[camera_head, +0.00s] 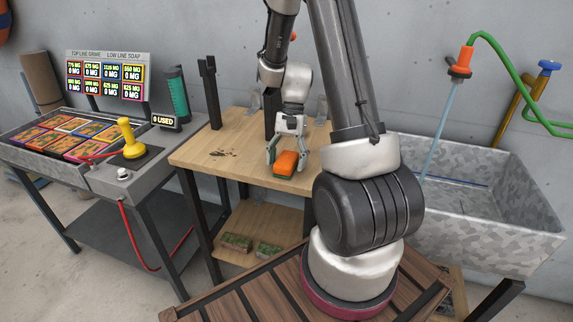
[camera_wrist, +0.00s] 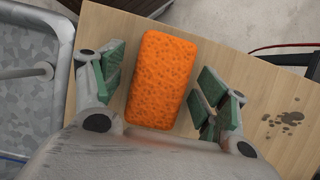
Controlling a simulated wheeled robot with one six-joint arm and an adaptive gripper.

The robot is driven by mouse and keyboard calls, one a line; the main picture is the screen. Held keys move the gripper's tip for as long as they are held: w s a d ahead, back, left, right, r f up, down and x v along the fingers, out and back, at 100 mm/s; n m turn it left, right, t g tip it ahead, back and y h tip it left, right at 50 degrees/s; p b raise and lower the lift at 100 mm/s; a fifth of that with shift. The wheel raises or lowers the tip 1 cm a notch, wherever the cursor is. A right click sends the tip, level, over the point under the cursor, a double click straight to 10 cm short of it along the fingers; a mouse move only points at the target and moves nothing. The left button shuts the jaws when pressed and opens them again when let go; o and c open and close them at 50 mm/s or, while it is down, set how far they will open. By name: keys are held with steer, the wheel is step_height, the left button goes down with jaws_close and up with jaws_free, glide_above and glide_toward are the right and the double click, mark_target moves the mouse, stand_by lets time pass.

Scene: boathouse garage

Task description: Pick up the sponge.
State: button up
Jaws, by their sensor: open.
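The orange sponge (camera_head: 286,163) lies on the light wooden table (camera_head: 215,150), and a thin green underside shows at its front edge. In the wrist view the sponge (camera_wrist: 160,80) sits upright in the picture between the two fingers. My gripper (camera_head: 287,158) is above the table, pointing down, with one finger on each side of the sponge. In the wrist view my gripper (camera_wrist: 157,88) is open, with a visible gap between each green finger pad and the sponge's sides. Whether the fingertips touch the table is hard to tell.
Dark stains (camera_head: 222,153) mark the table left of the sponge. A grey game-like console (camera_head: 150,170) with a yellow joystick (camera_head: 129,137) stands at left. A metal sink (camera_head: 490,190) stands at right. Green-topped blocks (camera_head: 236,242) lie on the lower shelf.

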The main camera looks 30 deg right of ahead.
steer(key=shift+f, duration=0.25)
stand_by(0.4)
steer(key=c, duration=1.1)
